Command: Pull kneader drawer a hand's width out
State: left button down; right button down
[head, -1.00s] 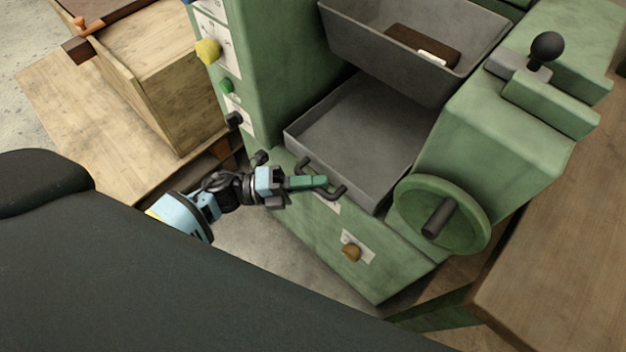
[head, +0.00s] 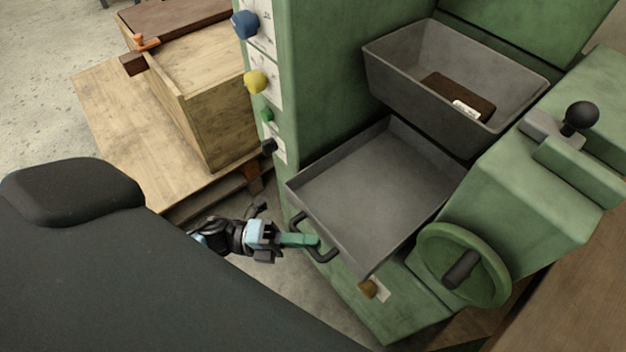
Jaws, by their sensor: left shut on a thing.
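The kneader drawer is a grey, open, empty tray (head: 375,182) low in the green machine (head: 330,80). It sticks out past the machine's front face. Its dark bar handle (head: 326,254) is on the front. My left gripper (head: 307,240) is shut on the handle, its green fingers around the bar. The left arm comes in from the left, partly hidden behind my dark body. My right gripper is not in view.
A grey hopper (head: 400,65) holding a brown block sits above the drawer. A green handwheel (head: 463,266) is close to the drawer's right. Coloured knobs line the machine's left panel. A wooden box (head: 205,110) stands at left.

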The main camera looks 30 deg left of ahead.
pick_arm(q)
jog(key=c, duration=1.5)
grip_release()
jog(key=shift+o, duration=0.5)
jog(key=shift+a, duration=0.1)
jog(key=b+v, duration=0.1)
jog(key=v, duration=0.6)
jog(key=shift+a, duration=0.3)
jog(key=shift+s, duration=0.1)
